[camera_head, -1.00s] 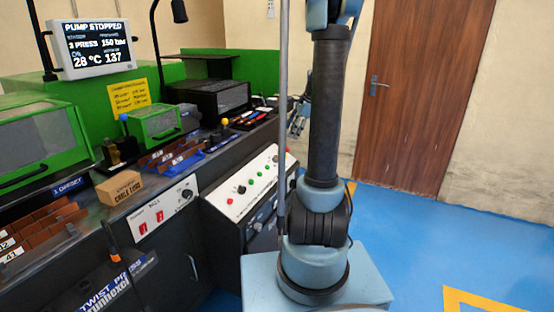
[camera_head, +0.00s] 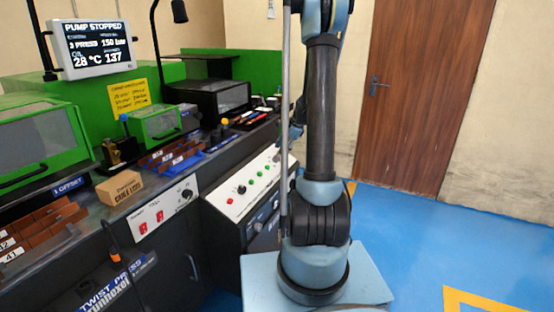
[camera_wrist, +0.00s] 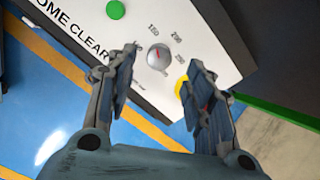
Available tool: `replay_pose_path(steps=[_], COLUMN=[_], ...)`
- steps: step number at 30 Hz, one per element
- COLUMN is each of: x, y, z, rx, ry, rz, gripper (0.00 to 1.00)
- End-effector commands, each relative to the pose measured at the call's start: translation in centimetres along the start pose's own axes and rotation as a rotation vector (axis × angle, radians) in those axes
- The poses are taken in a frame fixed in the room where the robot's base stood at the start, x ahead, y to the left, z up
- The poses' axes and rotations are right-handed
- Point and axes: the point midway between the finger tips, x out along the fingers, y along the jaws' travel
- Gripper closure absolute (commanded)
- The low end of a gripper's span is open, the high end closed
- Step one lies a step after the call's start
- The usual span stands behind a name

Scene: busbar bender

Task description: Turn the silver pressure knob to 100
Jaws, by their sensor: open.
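The silver pressure knob (camera_wrist: 159,57) is on a white sloped panel in the wrist view, with a red pointer line and a printed scale; 150 and 200 are readable beside it. My gripper (camera_wrist: 160,82) is open, its two blue-grey fingers apart, with the knob showing in the gap beyond them and nothing held. Whether a finger touches the panel cannot be told. In the head view the white control panel (camera_head: 236,202) stands left of my arm, whose links hide most of the gripper. The wall screen (camera_head: 95,48) reads PUMP STOPPED and 150 bar.
A yellow round part (camera_wrist: 182,88) sits beside the right finger, partly hidden, and a green button (camera_wrist: 116,10) is at the upper left. Green machines and a cardboard box (camera_head: 119,187) stand on the bench at left. Blue floor lies open at right.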

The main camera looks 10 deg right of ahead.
Motion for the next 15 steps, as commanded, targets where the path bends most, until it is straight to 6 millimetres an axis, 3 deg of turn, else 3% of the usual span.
replay_pose_path(steps=[6, 15], x=[3.1, 5.2], y=[0.0, 0.0], z=[0.0, 0.0], rx=[-0.002, 0.0], ry=[0.0, 0.0], rz=[0.001, 0.0], gripper=[0.52, 0.52])
